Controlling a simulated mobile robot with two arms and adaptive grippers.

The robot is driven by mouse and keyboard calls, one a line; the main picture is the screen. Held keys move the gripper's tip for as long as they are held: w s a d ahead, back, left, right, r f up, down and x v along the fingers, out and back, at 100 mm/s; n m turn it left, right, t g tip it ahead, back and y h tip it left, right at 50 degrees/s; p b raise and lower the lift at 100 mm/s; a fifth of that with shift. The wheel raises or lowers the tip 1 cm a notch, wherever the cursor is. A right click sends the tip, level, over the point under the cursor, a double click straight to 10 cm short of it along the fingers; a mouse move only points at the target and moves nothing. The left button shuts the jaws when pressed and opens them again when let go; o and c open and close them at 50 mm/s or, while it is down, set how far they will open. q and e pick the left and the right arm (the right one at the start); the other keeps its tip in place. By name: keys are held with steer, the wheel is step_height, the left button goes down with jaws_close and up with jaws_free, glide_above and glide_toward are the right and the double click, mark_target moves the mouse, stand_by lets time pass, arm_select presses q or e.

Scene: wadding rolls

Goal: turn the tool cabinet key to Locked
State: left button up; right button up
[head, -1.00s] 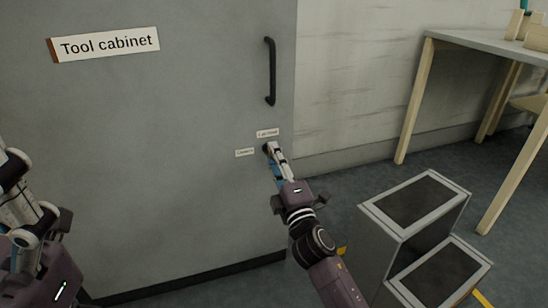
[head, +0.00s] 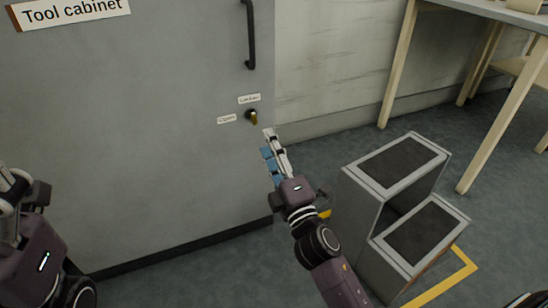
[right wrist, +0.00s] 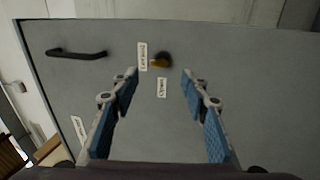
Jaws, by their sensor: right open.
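The tool cabinet (head: 140,140) is a large grey door-like front with a black handle. A small brass key (head: 252,117) sits in a dark round lock below the handle. The Locked label (head: 249,99) is above it and the Open label (head: 227,119) is to its left. In the right wrist view the key (right wrist: 160,61) appears to lie toward the Locked label (right wrist: 143,56). My right gripper (head: 267,142) is open and empty, apart from the key and below right of it. My left gripper (head: 14,188) is partly cut off at the left edge.
A grey step stool (head: 400,205) with dark treads stands right of my right arm. A wooden-legged table (head: 500,80) is at the back right. Yellow tape (head: 455,272) marks the floor. The cabinet front around the lock is clear.

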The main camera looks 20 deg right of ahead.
steer(key=shift+v, duration=1.75)
